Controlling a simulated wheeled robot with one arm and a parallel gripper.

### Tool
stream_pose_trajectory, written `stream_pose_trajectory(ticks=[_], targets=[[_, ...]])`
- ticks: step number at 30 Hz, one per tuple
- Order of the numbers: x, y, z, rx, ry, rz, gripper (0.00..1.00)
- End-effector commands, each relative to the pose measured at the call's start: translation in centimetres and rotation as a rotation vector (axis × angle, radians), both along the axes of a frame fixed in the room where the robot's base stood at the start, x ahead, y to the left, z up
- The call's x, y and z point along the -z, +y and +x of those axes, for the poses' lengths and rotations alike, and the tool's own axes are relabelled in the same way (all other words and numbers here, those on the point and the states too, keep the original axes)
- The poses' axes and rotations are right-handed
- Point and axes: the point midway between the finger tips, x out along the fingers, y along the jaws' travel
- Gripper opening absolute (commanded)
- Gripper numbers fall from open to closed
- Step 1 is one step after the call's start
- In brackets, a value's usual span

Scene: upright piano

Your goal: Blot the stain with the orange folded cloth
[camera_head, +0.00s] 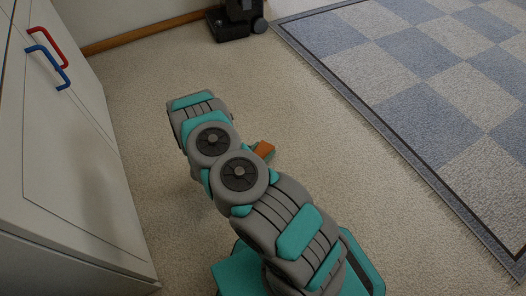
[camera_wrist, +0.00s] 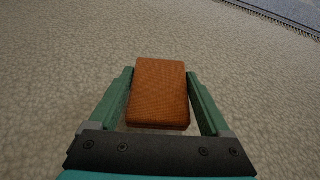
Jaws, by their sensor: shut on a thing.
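The orange folded cloth (camera_wrist: 160,92) is a rounded rectangular block in the wrist view, sitting between the two green fingers of my gripper (camera_wrist: 160,95). My gripper is shut on it. In the head view only a small part of the orange cloth (camera_head: 264,149) shows beside my arm, which hides most of the gripper. Beige carpet lies beyond the cloth in the wrist view. I cannot tell whether the cloth touches the carpet. No stain can be made out in either view.
A white cabinet (camera_head: 62,150) with a red and a blue handle stands at the left. A blue and grey checked rug (camera_head: 425,75) with a dark border lies at the right. A dark object (camera_head: 238,20) stands at the back. Beige carpet (camera_head: 130,95) between them is clear.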

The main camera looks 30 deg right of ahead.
Motion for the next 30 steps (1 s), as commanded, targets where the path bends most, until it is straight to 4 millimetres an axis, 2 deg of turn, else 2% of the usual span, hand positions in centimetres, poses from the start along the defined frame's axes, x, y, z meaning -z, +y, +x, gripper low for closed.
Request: stream_pose_trajectory(ticks=[15, 30], targets=[[-3.6, 0.0, 0.0, 0.000, 0.001, 0.000, 0.28], [-3.8, 0.0, 0.0, 0.000, 0.000, -0.001, 0.28]])
